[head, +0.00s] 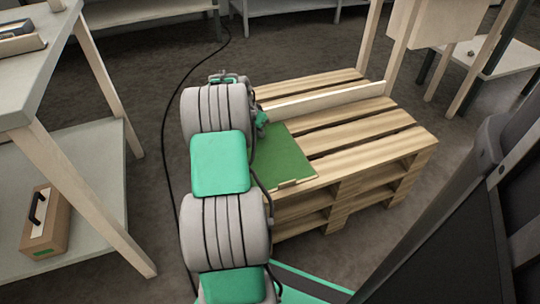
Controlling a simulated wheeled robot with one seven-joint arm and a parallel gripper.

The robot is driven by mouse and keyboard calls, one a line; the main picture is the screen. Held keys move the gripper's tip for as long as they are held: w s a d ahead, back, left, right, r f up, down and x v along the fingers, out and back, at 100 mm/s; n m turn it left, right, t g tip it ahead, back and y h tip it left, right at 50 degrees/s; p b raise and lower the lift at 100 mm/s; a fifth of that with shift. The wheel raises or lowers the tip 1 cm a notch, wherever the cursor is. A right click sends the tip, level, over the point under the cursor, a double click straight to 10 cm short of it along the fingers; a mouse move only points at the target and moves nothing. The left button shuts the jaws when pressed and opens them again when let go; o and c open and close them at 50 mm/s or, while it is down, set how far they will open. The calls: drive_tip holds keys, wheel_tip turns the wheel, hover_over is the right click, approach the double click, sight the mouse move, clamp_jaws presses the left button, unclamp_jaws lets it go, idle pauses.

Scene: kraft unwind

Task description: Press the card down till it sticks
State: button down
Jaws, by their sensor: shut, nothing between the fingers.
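A flat green sheet (284,158) lies on the slatted wooden pallet (410,136), near its left front edge. It is the only card-like thing I can make out, and its left part is hidden behind my arm. My gripper (262,119) shows only in part past the arm, low over the pallet by the sheet's far left corner. It is shut and holds nothing. I cannot tell whether its fingertips touch the sheet or the pallet.
A pale upright board (325,101) runs across the pallet beyond the sheet. A small wooden strip (288,183) sits at the sheet's front edge. Wooden posts and a panel (433,35) stand at the back right. A workbench (32,85) stands left, with a dark cable (165,125) on the floor.

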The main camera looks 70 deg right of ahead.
wheel_tip(320, 180, up, 7)
drive_tip(key=p, duration=0.4)
drive_tip(key=shift+f, duration=0.1)
